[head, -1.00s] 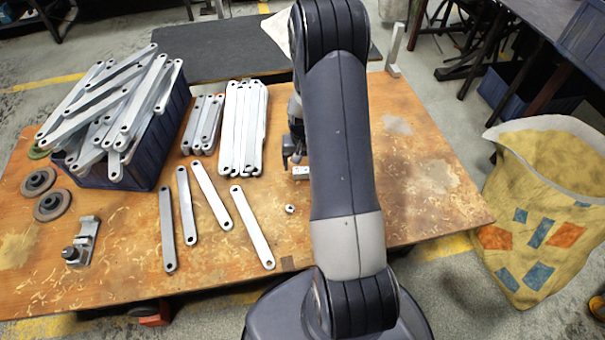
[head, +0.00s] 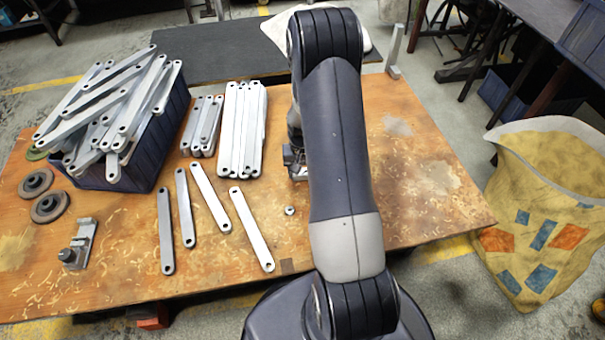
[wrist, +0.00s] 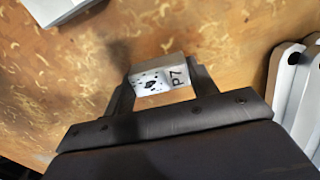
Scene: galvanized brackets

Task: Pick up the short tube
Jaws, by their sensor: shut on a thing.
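The short tube (wrist: 158,79) is a small, pale grey, square-sided piece in the wrist view, with dark specks and a printed mark on its face. My gripper (wrist: 155,88) is shut on it, one finger at each end. Wood table shows around it; whether it touches the table cannot be told. In the head view my gripper (head: 292,157) is low over the table, right of the stacked bars, and my arm hides most of it. Only a pale sliver shows below the jaws there, too little to tell as the tube.
Stacked flat bars (head: 242,130) stand left of my gripper, and their ends show in the wrist view (wrist: 300,95). A blue crate (head: 140,172) heaped with bars is further left. Loose bars and a small nut (head: 290,211) lie in front. The table's right side (head: 425,170) is clear.

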